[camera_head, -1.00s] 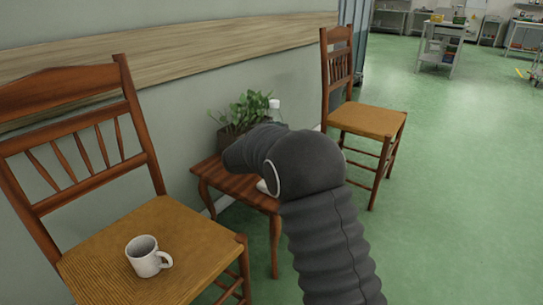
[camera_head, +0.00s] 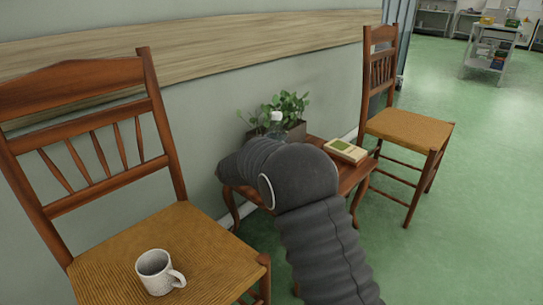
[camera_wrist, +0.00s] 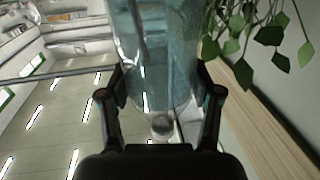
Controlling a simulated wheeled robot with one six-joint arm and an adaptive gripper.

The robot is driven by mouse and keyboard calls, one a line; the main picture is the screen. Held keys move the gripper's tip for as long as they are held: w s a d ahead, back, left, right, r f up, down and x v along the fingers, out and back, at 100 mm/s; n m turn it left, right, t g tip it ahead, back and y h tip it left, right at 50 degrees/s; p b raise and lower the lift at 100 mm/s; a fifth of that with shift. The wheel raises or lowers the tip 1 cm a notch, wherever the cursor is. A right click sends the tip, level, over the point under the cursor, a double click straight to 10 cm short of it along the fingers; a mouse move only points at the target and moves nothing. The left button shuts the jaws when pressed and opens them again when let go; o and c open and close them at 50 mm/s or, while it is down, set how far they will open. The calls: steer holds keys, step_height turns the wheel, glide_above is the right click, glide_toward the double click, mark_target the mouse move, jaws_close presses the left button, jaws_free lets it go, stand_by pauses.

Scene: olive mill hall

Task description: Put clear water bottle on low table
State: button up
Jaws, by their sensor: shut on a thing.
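The clear water bottle (camera_wrist: 155,60) stands between the two fingers of my gripper (camera_wrist: 162,92) in the wrist view, and the fingers are shut on it. The low table (camera_head: 352,178) is a small brown wooden table with curved legs, between two chairs against the wall. The bottle is over or near the table. I cannot tell whether its base touches the top.
A potted plant (camera_head: 291,108) stands at the table's back, close behind the bottle; its leaves also show in the wrist view (camera_wrist: 262,35). A cream device (camera_head: 346,150) lies on the right of the tabletop. A near chair (camera_head: 215,245) holds a white mug (camera_head: 158,272). Another chair (camera_head: 408,128) stands right.

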steer(key=shift+s+a+f+b, duration=0.15)
steer(key=shift+a+f, duration=0.1)
steer(key=shift+f, duration=0.55)
steer(key=shift+s+a+f+b, duration=0.15)
steer(key=shift+a+f, duration=0.15)
steer(key=shift+f, duration=0.45)
steer(key=shift+a+f+b, duration=0.15)
steer(key=shift+a+f, duration=0.1)
steer(key=shift+f, duration=0.55)
steer(key=o, duration=1.6)
steer(key=shift+f, duration=0.2)
steer(key=shift+o, duration=0.2)
